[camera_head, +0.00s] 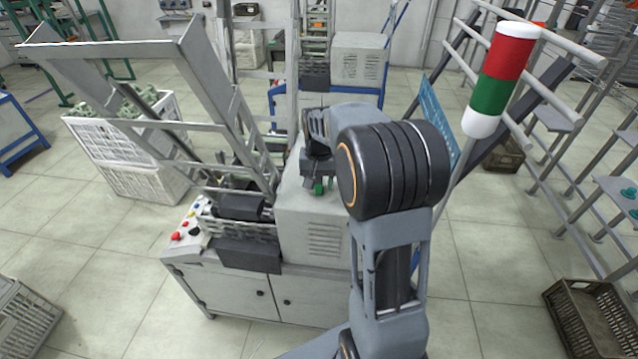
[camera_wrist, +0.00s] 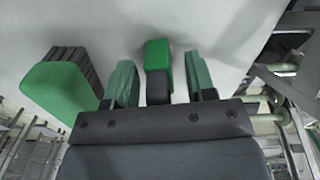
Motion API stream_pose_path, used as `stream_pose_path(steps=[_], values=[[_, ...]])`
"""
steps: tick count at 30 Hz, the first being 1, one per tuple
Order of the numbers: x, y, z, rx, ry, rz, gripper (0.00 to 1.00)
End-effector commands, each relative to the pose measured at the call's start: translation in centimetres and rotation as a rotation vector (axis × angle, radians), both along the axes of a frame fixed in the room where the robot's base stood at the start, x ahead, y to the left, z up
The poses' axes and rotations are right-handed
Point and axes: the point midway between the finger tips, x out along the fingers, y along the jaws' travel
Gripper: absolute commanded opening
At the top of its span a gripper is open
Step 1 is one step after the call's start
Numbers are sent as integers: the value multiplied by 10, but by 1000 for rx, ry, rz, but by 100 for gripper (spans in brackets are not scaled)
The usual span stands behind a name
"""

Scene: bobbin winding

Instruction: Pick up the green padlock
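In the wrist view, a bright green block with a dark part on its near side, which looks like the green padlock (camera_wrist: 158,54), stands against a pale grey surface. It lies between the two dull green fingers of my gripper (camera_wrist: 160,80), with a gap on each side. My gripper is open. In the head view, my gripper (camera_head: 318,170) is at the grey machine housing, and a small bright green piece (camera_head: 319,188) shows just below it. I cannot tell which green part this is.
A larger bright green block (camera_wrist: 62,92) with a dark ribbed part is left of my fingers. The grey machine (camera_head: 312,228) has slanted metal frames on its left. A red, green and white signal lamp (camera_head: 490,95) rises at right. A brown crate (camera_head: 592,318) is on the floor.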

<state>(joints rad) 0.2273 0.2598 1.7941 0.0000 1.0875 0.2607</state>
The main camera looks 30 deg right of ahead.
Motion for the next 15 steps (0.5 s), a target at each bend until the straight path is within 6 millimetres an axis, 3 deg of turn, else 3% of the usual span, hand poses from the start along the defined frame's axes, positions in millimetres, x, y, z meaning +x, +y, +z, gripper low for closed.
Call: stream_pose_path(steps=[2, 15], values=[[0, 0, 0, 0, 0, 0, 43], [0, 0, 0, 0, 0, 0, 1]])
